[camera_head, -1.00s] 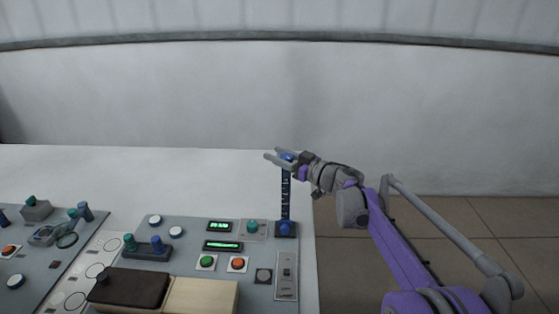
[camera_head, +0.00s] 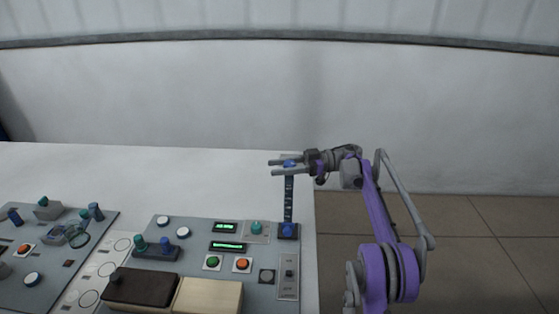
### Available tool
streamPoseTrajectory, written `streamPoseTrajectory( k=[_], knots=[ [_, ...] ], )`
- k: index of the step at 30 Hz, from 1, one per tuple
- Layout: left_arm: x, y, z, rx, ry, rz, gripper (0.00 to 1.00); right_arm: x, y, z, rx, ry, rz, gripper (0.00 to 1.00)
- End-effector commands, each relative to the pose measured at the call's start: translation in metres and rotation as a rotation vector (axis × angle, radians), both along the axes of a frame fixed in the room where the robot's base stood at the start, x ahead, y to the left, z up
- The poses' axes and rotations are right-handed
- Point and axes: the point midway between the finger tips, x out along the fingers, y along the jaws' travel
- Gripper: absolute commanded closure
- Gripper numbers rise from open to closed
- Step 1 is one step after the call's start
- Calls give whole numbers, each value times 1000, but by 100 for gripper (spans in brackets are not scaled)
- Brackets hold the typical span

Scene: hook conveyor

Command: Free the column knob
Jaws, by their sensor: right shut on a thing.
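A dark upright column (camera_head: 289,200) with pale marks stands on a blue-based mount at the back right corner of the grey panel. A blue column knob (camera_head: 290,163) is at its top, partly hidden by my fingers. My right gripper (camera_head: 282,167) comes in from the right, nearly level, with one finger on each side of the knob, shut on it. Whether the knob is still locked cannot be told. My left gripper is not in view.
The grey panel (camera_head: 205,232) carries green and red buttons, two lit displays, a teal knob (camera_head: 256,228) and a slide switch (camera_head: 289,277). Brown and cream blocks lie at its front. White table is clear behind; floor lies to the right.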

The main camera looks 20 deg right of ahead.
Motion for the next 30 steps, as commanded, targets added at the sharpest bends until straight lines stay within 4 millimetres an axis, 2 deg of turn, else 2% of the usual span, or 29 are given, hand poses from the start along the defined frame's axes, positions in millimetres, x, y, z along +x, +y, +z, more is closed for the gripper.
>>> streamPoseTrajectory(
  k=[10,28,29,30],
  knots=[
    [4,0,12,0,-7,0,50,-4,1,0,1,0,142,100],
    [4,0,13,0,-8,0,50,-5,1,0,1,0,172,100],
    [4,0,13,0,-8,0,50,-5,1,0,1,0,172,47],
    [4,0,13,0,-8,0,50,-5,1,0,1,0,172,40]
  ],
)
